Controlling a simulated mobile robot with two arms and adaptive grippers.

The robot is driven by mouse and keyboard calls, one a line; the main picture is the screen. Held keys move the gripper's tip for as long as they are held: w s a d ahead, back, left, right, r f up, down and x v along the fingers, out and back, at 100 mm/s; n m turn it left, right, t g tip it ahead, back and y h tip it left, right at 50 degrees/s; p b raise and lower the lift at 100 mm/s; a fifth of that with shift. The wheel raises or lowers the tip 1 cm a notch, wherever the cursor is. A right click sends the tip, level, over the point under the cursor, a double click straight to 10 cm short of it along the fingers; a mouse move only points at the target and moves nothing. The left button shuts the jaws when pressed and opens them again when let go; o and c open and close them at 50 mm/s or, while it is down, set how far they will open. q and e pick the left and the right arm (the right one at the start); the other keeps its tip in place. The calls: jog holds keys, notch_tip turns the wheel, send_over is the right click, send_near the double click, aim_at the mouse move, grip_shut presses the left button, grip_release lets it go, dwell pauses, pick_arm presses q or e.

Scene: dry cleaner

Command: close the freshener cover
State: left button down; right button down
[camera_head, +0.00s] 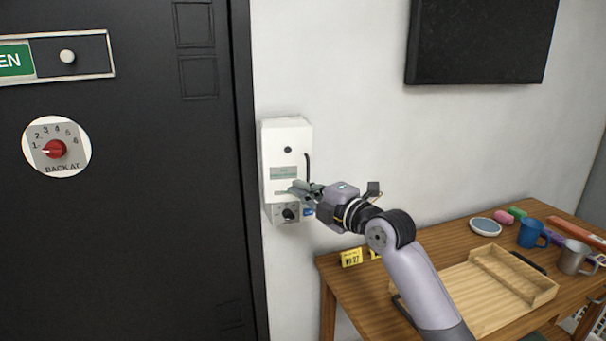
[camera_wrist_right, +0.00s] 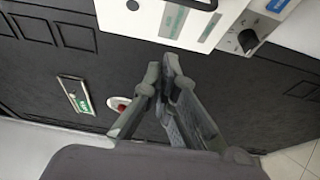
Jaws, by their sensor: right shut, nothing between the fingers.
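The white freshener box (camera_head: 286,137) hangs on the wall just right of the dark door. Its front cover has a dark round spot, a grey label and a black curved handle (camera_head: 307,168) at its right side. The cover looks flush or nearly so; I cannot tell whether a small gap remains. Below it is a dial panel (camera_head: 289,214). My right gripper (camera_head: 300,190) is shut and empty at the lower front of the cover. In the wrist view its fingertips (camera_wrist_right: 170,65) are together close to the box (camera_wrist_right: 170,22); contact is unclear. My left gripper is not in view.
A wooden table (camera_head: 445,242) stands at the right, holding a wooden tray (camera_head: 492,290), a blue mug (camera_head: 531,234), a metal mug (camera_head: 573,257), a dish (camera_head: 486,227) and yellow tags (camera_head: 351,257). A black panel (camera_head: 480,45) hangs above. The door (camera_head: 130,230) fills the left.

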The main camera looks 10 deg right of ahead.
aim_at(308, 176)
jog(key=p+x, duration=0.2)
jog(key=x, duration=0.4)
jog(key=d, duration=0.2)
jog(key=d+p, duration=0.1)
jog(key=d, duration=0.1)
jog(key=shift+w, duration=0.35)
jog(key=shift+a, duration=0.1)
jog(key=shift+f, duration=0.1)
jog(key=w+d+b, duration=0.1)
jog(key=b, duration=0.2)
jog(key=w+d+b, duration=0.1)
jog(key=b, duration=0.3)
jog(key=shift+d+f, duration=0.2)
jog(key=shift+f, duration=0.1)
jog(key=shift+w+d+r+b, duration=0.2)
jog(key=shift+d+b, duration=0.1)
jog(key=shift+b, duration=0.45)
jog(key=shift+r, duration=0.25)
